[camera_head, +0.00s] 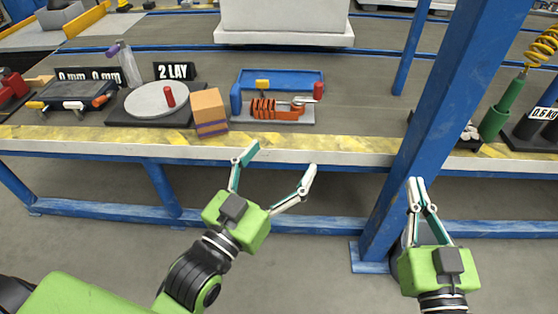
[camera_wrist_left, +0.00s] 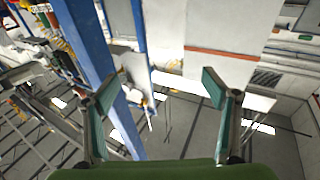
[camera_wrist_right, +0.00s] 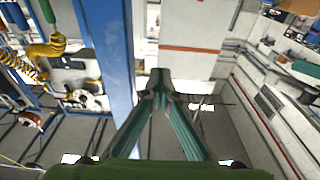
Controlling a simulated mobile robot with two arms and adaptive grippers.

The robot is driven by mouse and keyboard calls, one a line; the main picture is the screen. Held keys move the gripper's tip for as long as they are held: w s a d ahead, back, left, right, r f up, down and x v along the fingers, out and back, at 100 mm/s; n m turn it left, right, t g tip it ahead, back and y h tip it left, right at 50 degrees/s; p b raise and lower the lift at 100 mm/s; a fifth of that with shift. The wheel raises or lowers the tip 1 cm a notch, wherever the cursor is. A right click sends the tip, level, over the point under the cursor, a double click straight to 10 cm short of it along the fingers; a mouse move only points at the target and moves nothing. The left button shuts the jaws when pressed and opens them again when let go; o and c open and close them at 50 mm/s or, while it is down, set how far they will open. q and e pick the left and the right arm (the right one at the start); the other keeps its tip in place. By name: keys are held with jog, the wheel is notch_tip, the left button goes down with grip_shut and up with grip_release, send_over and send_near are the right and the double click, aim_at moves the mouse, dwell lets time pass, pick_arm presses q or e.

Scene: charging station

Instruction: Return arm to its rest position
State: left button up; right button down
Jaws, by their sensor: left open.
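My left gripper (camera_head: 278,170) is open and empty in the head view, in front of the workbench's yellow-striped front edge. Its two spread fingers also show in the left wrist view (camera_wrist_left: 162,85), with nothing between them. My right gripper (camera_head: 416,182) is at the right of the head view, beside the foot of the blue post. Its fingertips are together, and they meet in the right wrist view (camera_wrist_right: 160,78) with nothing seen held between them.
The workbench (camera_head: 350,146) spans the view. Near its edge stand an orange box (camera_head: 209,110), a round grey plate (camera_head: 150,100) and an orange-and-blue fixture (camera_head: 278,108). A green tool (camera_head: 500,112) stands at right.

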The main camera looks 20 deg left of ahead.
jog(key=shift+f, duration=0.1)
